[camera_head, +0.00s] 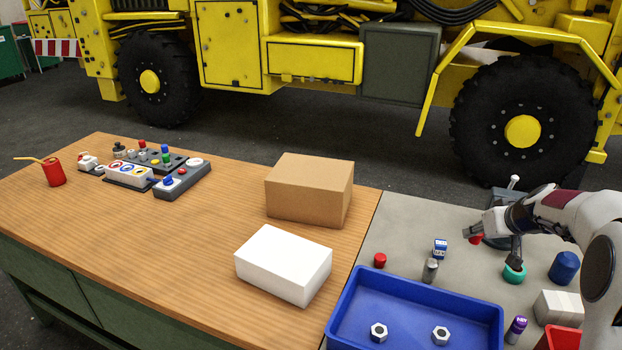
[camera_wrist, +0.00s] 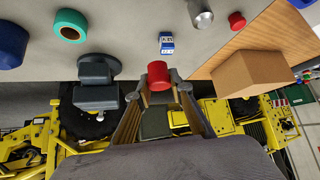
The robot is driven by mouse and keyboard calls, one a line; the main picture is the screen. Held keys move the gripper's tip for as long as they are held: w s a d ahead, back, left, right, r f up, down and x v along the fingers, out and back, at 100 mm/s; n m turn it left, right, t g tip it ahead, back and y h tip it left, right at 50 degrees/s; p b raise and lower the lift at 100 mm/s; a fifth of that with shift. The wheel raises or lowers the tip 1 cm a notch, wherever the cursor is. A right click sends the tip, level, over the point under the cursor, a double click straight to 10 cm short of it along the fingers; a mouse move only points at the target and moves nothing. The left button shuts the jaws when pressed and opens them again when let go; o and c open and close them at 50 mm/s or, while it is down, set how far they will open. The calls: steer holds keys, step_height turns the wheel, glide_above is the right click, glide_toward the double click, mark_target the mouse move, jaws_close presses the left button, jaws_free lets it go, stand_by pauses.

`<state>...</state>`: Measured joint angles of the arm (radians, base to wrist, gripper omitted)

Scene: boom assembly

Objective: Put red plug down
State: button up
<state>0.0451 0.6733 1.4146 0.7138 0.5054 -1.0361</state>
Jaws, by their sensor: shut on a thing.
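My gripper (camera_head: 474,233) is shut on the red plug (camera_head: 476,240) and holds it above the grey mat (camera_head: 405,225). In the wrist view, the red plug (camera_wrist: 158,77) sits between the two fingertips of my gripper (camera_wrist: 160,75), with its round end showing. A gap to the surface below cannot be judged exactly, but the plug looks raised. A second small red cylinder (camera_head: 380,260) stands on the grey surface to the left; it also shows in the wrist view (camera_wrist: 237,21).
Near my gripper stand a blue-and-white box (camera_head: 440,249), a metal cylinder (camera_head: 430,270), a teal ring (camera_head: 514,273) and a blue cylinder (camera_head: 564,267). A blue tray (camera_head: 345,318) with two nuts lies in front. A cardboard box (camera_head: 308,190) and white box (camera_head: 283,264) stand left.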

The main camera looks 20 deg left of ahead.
steer(key=a+n+g+y, duration=0.1)
steer(key=a+n+y, duration=0.15)
steer(key=a, duration=1.75)
steer(key=s+a+n, duration=0.1)
steer(key=s+a, duration=0.3)
steer(key=a, duration=0.6)
steer(key=s+a+n+g, duration=0.1)
steer(key=s+a, duration=0.3)
steer(key=a, duration=0.7)
steer(key=s+a+n+g+y, duration=0.1)
steer(key=s+a, duration=0.4)
steer(key=a, duration=0.5)
steer(key=shift+a+n, duration=0.15)
steer(key=shift+n, duration=0.3)
steer(key=s+a+n+g, duration=0.1)
steer(key=s+a+n, duration=0.1)
steer(key=s+a, duration=0.95)
steer(key=shift+w+a+f, duration=0.1)
steer(key=shift+a+f, duration=0.1)
steer(key=shift+f, duration=0.65)
steer(key=shift+w+a+f, duration=0.1)
steer(key=shift+a+f, duration=0.05)
steer(key=shift+f, duration=0.7)
steer(key=shift+w+a+f, duration=0.1)
steer(key=shift+a+f, duration=0.1)
steer(key=shift+f, duration=0.65)
steer(key=shift+f, duration=0.15)
steer(key=shift+f, duration=3)
